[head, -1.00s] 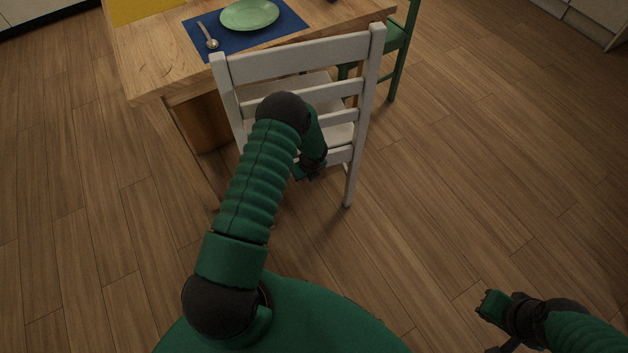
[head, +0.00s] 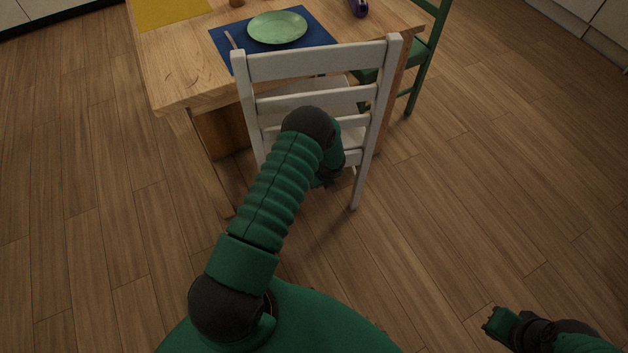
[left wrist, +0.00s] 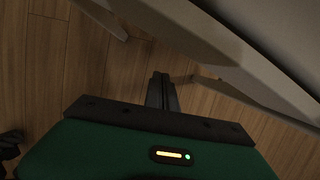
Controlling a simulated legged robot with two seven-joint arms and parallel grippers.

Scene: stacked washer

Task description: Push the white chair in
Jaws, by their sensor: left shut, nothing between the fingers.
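The white chair (head: 318,64) stands at the near side of the wooden table (head: 185,70), its slatted back toward me and its seat partly under the tabletop. My left arm reaches in front of the chair back and hides part of the lower slats and seat. My left gripper (head: 326,180) is low at the chair back, mostly hidden by my arm. In the left wrist view, the left gripper (left wrist: 160,90) is shut and empty, close to pale chair parts (left wrist: 240,75); contact cannot be made out. My right gripper (head: 490,322) is low at the right, away from the chair, its jaws unclear.
A green chair (head: 425,55) stands at the table's right side. On the table are a green plate (head: 277,27) on a blue mat (head: 320,30), a yellow mat (head: 165,12) and a purple object (head: 358,8). The wood floor (head: 500,170) at the right is clear.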

